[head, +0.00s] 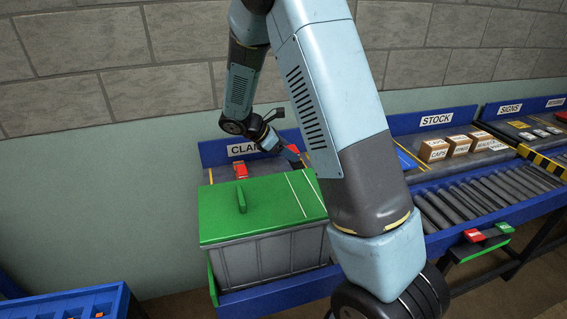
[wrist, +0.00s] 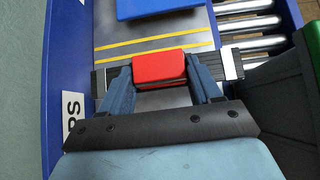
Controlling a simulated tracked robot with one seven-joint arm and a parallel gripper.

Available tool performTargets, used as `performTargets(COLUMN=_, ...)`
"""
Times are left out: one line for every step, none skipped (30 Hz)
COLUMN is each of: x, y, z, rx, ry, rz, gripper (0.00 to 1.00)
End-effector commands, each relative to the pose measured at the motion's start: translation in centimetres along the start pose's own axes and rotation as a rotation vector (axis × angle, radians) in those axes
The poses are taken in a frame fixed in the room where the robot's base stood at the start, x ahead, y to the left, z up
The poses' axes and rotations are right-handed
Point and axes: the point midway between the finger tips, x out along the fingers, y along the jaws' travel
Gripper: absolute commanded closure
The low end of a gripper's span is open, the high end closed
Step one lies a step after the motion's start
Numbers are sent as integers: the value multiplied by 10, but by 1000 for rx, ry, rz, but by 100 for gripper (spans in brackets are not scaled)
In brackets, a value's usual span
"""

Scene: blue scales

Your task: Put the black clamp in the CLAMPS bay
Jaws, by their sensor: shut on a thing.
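My gripper (wrist: 160,76) is shut on a red block in the middle of the black clamp (wrist: 111,78). In the head view my gripper (head: 292,153) is behind the green-lidded bin, at the right of the CLAMPS sign (head: 243,149), and is partly hidden by my arm. In the wrist view the end of that sign (wrist: 72,110) shows left of the gripper. The clamp is over the grey bay surface (wrist: 120,30); whether it touches cannot be told.
The bin with its green lid (head: 240,205) stands in front of the CLAMPS bay. A small red object (head: 240,169) lies behind it. Two yellow lines (wrist: 150,44) cross the surface beyond the clamp, with a blue item (wrist: 155,8) past them. Rollers (wrist: 248,24) run along the right.

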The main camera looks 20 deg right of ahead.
Motion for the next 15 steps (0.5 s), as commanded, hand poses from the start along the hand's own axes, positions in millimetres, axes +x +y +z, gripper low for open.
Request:
performTargets(x=1, y=3, z=-6, rx=-1, ry=-1, rz=0, gripper=91)
performTargets(x=2, y=4, z=-10, rx=-1, ry=0, rz=0, gripper=91)
performTargets(x=2, y=5, z=-13, rx=-1, ry=-1, rz=0, gripper=91)
performTargets(x=2, y=6, z=-15, rx=-1, ry=-1, rz=0, gripper=91)
performTargets(x=3, y=7, z=-16, rx=-1, ry=0, rz=0, gripper=91)
performTargets(x=3, y=7, z=-18, rx=0, ry=0, rz=0, gripper=91)
performTargets(x=3, y=8, z=-18, rx=0, ry=0, rz=0, gripper=91)
performTargets(x=3, y=8, z=-19, rx=0, ry=0, rz=0, gripper=91)
performTargets(x=3, y=9, z=-21, rx=0, ry=0, rz=0, gripper=91)
performTargets(x=3, y=10, z=-24, rx=0, ry=0, rz=0, gripper=91)
performTargets(x=4, y=11, z=-26, rx=0, ry=0, rz=0, gripper=91)
performTargets(x=7, y=11, z=-30, rx=-1, ry=-1, rz=-1, gripper=91)
performTargets(x=10, y=11, z=-33, rx=-2, ry=-2, rz=-2, gripper=91)
performTargets(x=12, y=10, z=-36, rx=-2, ry=-2, rz=-2, gripper=91)
performTargets(x=16, y=10, z=-40, rx=-2, ry=-2, rz=-2, gripper=91)
